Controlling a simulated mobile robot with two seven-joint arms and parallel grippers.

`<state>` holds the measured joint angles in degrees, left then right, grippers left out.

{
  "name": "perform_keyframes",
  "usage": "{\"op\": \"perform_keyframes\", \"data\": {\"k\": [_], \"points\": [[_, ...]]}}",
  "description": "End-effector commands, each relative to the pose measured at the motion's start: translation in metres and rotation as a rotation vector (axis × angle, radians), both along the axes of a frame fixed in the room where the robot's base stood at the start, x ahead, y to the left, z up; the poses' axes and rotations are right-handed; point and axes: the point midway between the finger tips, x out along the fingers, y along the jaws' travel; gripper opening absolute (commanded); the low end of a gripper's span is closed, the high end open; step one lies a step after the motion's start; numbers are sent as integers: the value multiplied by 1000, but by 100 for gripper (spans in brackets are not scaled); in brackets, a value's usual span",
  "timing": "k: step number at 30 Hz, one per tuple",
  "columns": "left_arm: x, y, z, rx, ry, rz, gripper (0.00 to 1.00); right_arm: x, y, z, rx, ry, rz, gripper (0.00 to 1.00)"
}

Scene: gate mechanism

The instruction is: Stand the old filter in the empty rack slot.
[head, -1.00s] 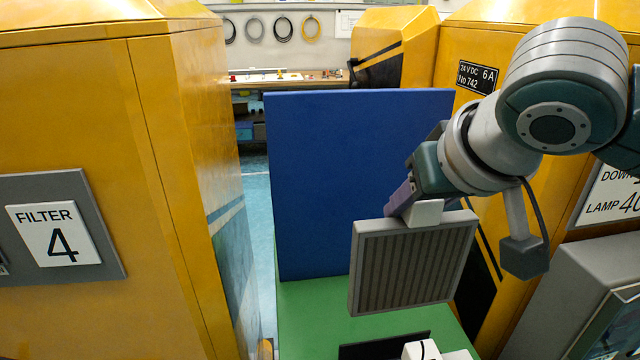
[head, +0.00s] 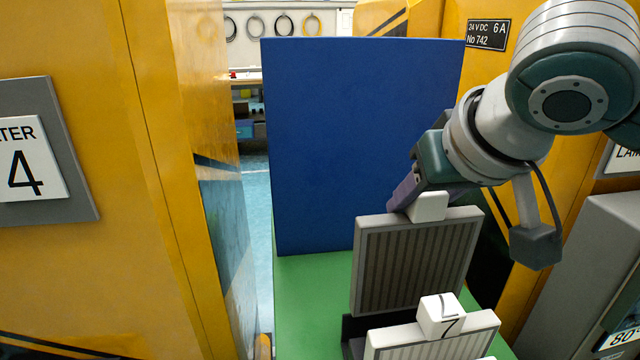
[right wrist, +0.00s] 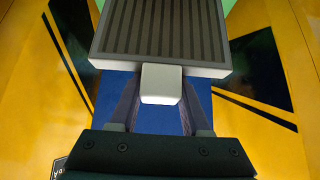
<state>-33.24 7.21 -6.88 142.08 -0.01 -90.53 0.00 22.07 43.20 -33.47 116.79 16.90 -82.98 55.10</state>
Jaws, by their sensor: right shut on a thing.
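The old filter (head: 415,262), a grey-framed panel with dark pleats, hangs upright from my right gripper (head: 418,196). The gripper is shut on the white block handle (head: 429,208) at its top edge. In the right wrist view the filter (right wrist: 162,28) extends away from the jaws, with the handle (right wrist: 161,84) between the fingers. A black rack (head: 353,330) stands on the green surface below. The filter's lower edge is just above or at the rack; I cannot tell whether it touches. The slot itself is hidden. My left gripper is out of view.
A blue panel (head: 350,140) rises behind the green surface (head: 310,300). Yellow cabinets flank left (head: 80,270) and right (head: 545,290).

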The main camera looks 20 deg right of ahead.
Motion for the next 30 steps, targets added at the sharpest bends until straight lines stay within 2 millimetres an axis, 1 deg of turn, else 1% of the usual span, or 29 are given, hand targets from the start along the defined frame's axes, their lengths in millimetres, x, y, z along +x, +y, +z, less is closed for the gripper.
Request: {"op": "perform_keyframes", "data": {"k": [1,6,8,17,21,24,30], "points": [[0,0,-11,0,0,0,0,0,0,-9,0,-2,0,0],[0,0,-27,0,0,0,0,0,0,-23,0,-2,0,0],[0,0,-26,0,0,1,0,0,0,-27,1,1,-1,0],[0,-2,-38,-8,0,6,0,0,0,-56,1,0,-2,0],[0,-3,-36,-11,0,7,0,0,0,-68,2,1,-2,0],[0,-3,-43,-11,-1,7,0,0,0,-77,2,0,-1,0],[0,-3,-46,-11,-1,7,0,0,0,-85,0,-2,-1,0]]}}
